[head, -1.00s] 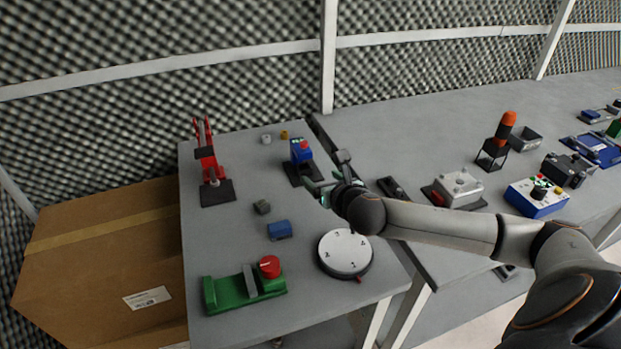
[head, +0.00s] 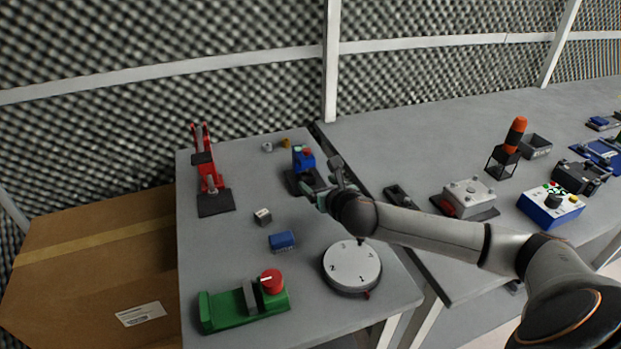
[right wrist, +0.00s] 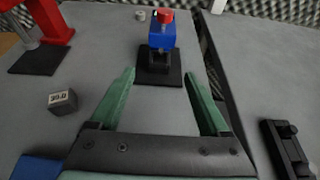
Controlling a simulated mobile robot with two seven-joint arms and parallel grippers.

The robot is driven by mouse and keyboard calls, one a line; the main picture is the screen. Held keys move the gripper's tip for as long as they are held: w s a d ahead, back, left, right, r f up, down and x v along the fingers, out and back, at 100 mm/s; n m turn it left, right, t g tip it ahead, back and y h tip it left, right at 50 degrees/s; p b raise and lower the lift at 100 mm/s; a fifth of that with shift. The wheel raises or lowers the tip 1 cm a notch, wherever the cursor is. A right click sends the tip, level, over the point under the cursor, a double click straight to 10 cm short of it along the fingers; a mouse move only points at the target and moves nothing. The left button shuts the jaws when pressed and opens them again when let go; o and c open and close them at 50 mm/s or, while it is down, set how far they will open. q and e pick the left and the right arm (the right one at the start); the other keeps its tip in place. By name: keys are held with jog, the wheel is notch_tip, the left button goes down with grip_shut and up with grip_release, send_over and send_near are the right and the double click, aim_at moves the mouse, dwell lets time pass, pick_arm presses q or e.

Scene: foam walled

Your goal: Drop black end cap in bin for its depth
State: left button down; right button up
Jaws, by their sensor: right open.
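I cannot pick out a black end cap for certain in either view. My right gripper (head: 318,190) is open and empty, low over the left table; its two green fingers (right wrist: 160,85) point at a blue device with a red top (right wrist: 163,37) on a black base. That device (head: 303,160) stands just beyond the fingertips, apart from them. A small block (right wrist: 63,101) reading about "39.0" sits left of the fingers, and also in the head view (head: 262,216). No bin is clearly identifiable near the gripper; a dark open tray (head: 536,146) stands far right. My left gripper is not in view.
A red clamp (head: 206,170), blue block (head: 282,240), green fixture with red knob (head: 245,305) and numbered round dial (head: 352,266) surround the free table middle. A black holder (head: 397,196) lies right of the gripper, across the table seam. Two small cylinders stand behind.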

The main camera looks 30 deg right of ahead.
aim_at(306, 174)
jog(key=b+x, duration=0.1)
jog(key=x, duration=0.8)
jog(key=shift+w+f, duration=0.1)
jog(key=shift+w, duration=0.25)
grip_shut()
dwell(0.4)
